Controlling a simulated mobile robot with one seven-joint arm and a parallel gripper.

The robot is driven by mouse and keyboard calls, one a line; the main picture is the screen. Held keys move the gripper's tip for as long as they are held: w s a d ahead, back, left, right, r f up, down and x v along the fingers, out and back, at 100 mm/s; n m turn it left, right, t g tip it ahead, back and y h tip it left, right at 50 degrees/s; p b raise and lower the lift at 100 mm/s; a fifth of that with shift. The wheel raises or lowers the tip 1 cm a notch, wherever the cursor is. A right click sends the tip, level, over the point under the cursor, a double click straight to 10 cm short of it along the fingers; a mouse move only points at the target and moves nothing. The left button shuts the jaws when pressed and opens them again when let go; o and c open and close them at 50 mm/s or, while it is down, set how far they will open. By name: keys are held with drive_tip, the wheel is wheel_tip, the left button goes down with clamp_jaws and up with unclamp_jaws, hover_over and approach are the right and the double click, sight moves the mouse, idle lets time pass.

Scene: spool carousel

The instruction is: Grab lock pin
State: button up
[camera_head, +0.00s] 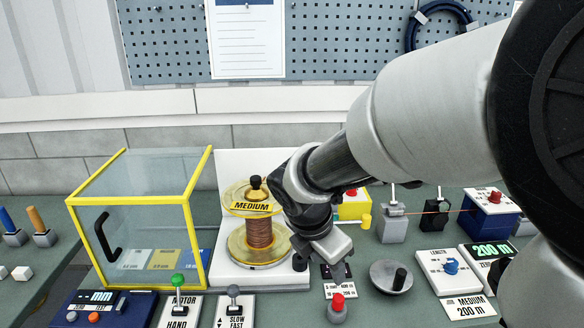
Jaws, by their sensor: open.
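My gripper (335,262) points down at the front middle of the bench, just right of the spool stand. It is open, and no object shows between its fingers, though the arm hides part of this area. A small red-topped pin in a grey base (338,309) stands just below and in front of the gripper, apart from it. No label marks it, so I cannot tell for certain that it is the lock pin. The copper wire spool (260,234) stands upright with a "MEDIUM" tag and a black knob (256,182) on top.
A yellow-framed clear guard (140,200) with a black handle stands left of the spool. Levers (178,290) and labelled panels line the front edge. A grey crank disc (391,277) with a black knob is right of the gripper. Wire-guide posts (392,222) stand behind it.

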sight(339, 298)
drive_tip(key=w+d+f+b, duration=0.1)
drive_tip(key=f+b, duration=0.1)
drive_tip(key=f, duration=0.3)
drive_tip(key=w+d+f+n+b, duration=0.1)
drive_tip(key=d+f+b, duration=0.1)
drive_tip(key=f, duration=0.4)
drive_tip(key=w+d+f+n+b, duration=0.1)
drive_tip(key=w+f+b, duration=0.1)
drive_tip(key=f, duration=0.4)
drive_tip(key=shift+d+b, duration=0.4)
drive_tip(key=shift+c, duration=0.3)
clamp_jaws()
